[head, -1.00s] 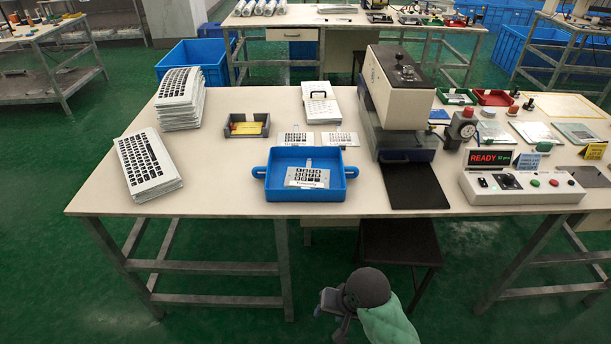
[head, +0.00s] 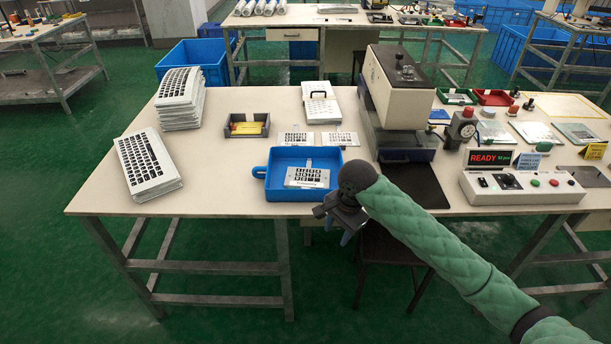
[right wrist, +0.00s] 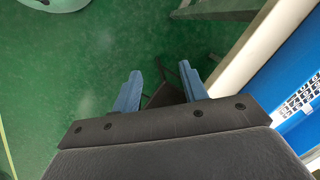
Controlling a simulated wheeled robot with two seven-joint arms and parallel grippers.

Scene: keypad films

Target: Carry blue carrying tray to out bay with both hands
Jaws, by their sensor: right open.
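The blue carrying tray (head: 290,156) sits on the near part of the white workbench with a keypad film sheet (head: 308,176) in it. Its left handle (head: 260,172) shows; its right handle is hidden behind my right arm. My right gripper (head: 345,234) is open and empty, just off the bench's front edge, below and right of the tray, not touching it. In the right wrist view the two blue fingers (right wrist: 160,95) stand apart over the floor, and the tray (right wrist: 296,85) shows at the right edge. My left gripper is not in view. I cannot identify the out bay.
A press machine (head: 398,90) stands right of the tray, with a control box (head: 520,186) reading READY further right. Keyboard-sheet stacks (head: 148,160) lie at the left. A dark stool (head: 385,250) stands under the front edge. The bench front left of the tray is clear.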

